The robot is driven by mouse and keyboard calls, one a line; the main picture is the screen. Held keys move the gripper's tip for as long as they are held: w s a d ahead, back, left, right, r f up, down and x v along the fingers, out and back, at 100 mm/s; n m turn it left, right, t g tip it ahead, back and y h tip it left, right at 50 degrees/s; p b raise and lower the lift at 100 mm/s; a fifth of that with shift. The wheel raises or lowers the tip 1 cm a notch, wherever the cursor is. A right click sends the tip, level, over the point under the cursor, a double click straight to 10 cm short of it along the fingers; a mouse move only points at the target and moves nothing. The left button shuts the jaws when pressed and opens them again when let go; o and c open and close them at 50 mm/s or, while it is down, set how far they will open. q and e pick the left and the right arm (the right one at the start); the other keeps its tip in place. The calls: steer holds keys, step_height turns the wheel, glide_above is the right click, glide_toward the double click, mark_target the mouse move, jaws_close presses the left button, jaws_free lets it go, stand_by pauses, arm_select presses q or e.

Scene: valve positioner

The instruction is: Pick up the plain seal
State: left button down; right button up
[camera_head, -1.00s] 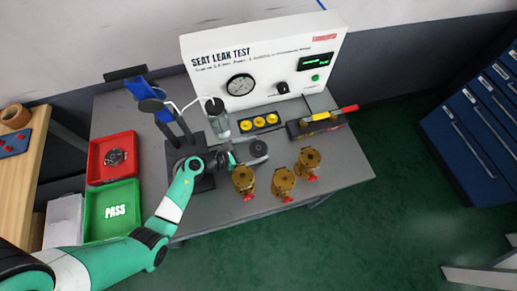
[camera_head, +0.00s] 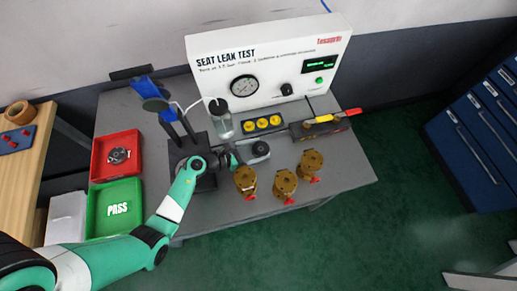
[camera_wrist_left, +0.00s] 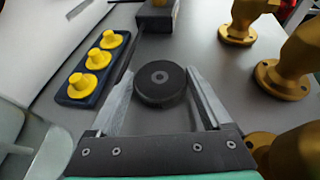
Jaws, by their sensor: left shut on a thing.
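The plain seal appears as a black round disc with a small grey centre (camera_wrist_left: 160,84) in the left wrist view. It also shows in the head view (camera_head: 261,149), on the grey bench top right of the test stand. My left gripper (camera_wrist_left: 160,76) has its two grey fingers on either side of the disc and is shut on it; the gripper also shows in the head view (camera_head: 257,154). I cannot tell whether the disc is clear of the bench. My right gripper is not in view.
Several yellow plugs sit in a dark rack (camera_head: 262,124) behind the disc. Brass valves (camera_head: 285,184) stand in front and to the right. A dark block with coloured-handled tools (camera_head: 320,127) lies right. A red tray (camera_head: 117,157) and green PASS tray (camera_head: 116,209) are at left.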

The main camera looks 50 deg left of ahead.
mark_target(257, 150)
arm_select(q)
step_height(257, 150, up, 4)
steer(key=shift+f+p, duration=0.1)
steer(key=shift+p, duration=1.15)
steer(key=r+p+v, duration=0.1)
steer(key=p+v, duration=0.1)
steer(key=v, duration=0.6)
steer(key=d+r+p+v, duration=0.1)
steer(key=r+p+v, duration=0.1)
steer(key=v, duration=0.6)
steer(key=shift+w+d+p, duration=0.2)
steer(key=shift+d+p, duration=0.05)
steer(key=shift+p, duration=0.45)
